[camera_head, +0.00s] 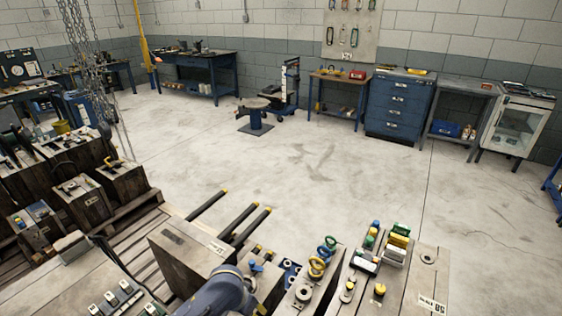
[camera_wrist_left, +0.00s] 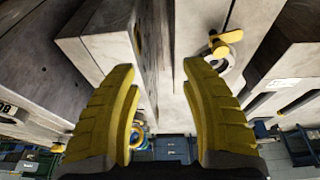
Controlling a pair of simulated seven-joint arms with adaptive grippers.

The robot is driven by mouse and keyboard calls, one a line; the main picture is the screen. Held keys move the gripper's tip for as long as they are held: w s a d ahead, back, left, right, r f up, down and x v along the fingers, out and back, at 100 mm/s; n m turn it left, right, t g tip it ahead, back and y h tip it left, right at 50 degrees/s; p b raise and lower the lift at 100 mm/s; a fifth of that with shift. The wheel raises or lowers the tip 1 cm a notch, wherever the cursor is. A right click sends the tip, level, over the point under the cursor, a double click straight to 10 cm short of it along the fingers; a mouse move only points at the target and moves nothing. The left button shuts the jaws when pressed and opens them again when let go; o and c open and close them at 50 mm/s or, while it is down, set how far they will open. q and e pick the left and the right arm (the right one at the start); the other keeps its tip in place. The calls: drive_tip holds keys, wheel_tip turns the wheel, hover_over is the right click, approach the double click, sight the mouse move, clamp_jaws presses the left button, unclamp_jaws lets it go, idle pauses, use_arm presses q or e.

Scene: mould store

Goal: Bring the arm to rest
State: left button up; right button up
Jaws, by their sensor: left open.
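My left gripper (camera_wrist_left: 160,76) shows in the left wrist view with its two yellow ribbed fingers spread apart. Nothing is held between them. Behind the fingers are large grey and brown blocks, with a dark gap between them. A yellow-handled ring fitting (camera_wrist_left: 222,45) sits on a block surface beyond the right finger. In the head view a rounded blue-grey link of my arm (camera_head: 222,294) is at the bottom, beside a wooden-sided block (camera_head: 182,258). The gripper itself cannot be made out there. My right gripper is in neither view.
Blocks with coloured fittings, among them a green-and-yellow stack (camera_head: 398,243) and yellow and green rings (camera_head: 320,262), crowd the lower right. Dark bars with yellow ends (camera_head: 240,225) project over the floor. Chains (camera_head: 88,45) hang at the left. The concrete floor (camera_head: 330,170) is broadly clear.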

use_arm(q)
drive_tip(key=s+a+r+m+t+y, duration=0.1)
drive_tip(key=s+a+r+t+y, duration=0.2)
drive_tip(key=s+a, duration=0.8)
drive_tip(key=s+a+r+t+y, duration=0.1)
drive_tip(key=s+a+r+y, duration=0.3)
drive_tip(key=s+a, duration=0.65)
drive_tip(key=s+d+f+g+h, duration=0.1)
drive_tip(key=s+d+f+h, duration=0.15)
drive_tip(key=f, duration=1.35)
drive_tip(key=s+d+f+g+h, duration=0.1)
drive_tip(key=d+f+g, duration=0.15)
drive_tip(key=f, duration=1.45)
drive_tip(key=s+f+n+g+h, duration=0.1)
drive_tip(key=s+f+n+g, duration=0.1)
drive_tip(key=s+f, duration=1.6)
drive_tip(key=s+n, duration=0.1)
drive_tip(key=s, duration=0.2)
drive_tip(key=shift+d+f, duration=0.25)
drive_tip(key=shift+d, duration=0.05)
